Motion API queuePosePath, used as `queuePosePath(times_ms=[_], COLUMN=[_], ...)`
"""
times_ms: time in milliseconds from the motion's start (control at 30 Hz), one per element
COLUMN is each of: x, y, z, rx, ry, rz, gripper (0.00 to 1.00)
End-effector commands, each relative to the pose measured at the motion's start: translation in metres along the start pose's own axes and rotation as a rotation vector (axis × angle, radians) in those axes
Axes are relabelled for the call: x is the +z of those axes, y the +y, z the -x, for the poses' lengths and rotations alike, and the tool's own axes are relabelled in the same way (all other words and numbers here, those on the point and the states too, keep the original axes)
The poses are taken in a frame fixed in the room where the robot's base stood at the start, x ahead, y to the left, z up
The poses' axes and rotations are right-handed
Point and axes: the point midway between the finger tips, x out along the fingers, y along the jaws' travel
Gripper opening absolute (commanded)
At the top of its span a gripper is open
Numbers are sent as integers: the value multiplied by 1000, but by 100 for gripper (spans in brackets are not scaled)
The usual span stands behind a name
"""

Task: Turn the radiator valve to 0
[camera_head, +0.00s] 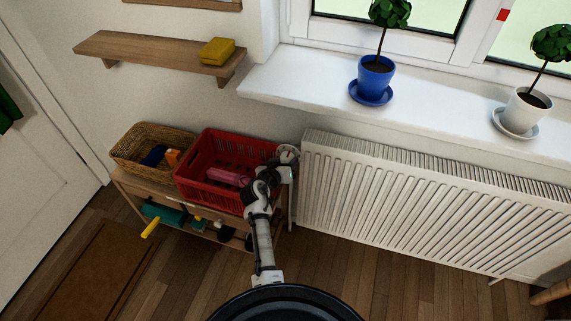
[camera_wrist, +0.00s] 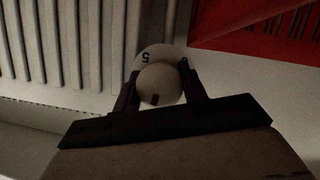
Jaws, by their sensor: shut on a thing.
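The radiator valve (camera_wrist: 160,80) is a round, pale knob in the wrist view. It has a dark red mark on its near face and a dark "5" on the collar behind it. My gripper (camera_wrist: 160,88) is shut on the knob, with one dark finger on each side of it. In the head view my gripper (camera_head: 285,165) reaches the left end of the white radiator (camera_head: 400,195), where the valve's pale top (camera_head: 288,152) shows beside it. I see no 0 mark on the collar.
A red crate (camera_head: 215,140) holding a pink item stands on a wooden bench left of my arm, close to the valve. A wicker basket (camera_head: 135,150) is beside it. The windowsill (camera_head: 300,80) overhangs above, with a blue pot (camera_head: 375,80) and a white pot (camera_head: 522,110).

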Motion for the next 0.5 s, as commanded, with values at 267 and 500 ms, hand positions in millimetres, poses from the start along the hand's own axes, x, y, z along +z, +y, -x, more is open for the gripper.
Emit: queuePosePath(times_ms=[267,500], x=[3,2], y=[-2,-1], z=[-1,-1], rx=[82,148], ry=[1,0], rz=[195,356], gripper=[19,19])
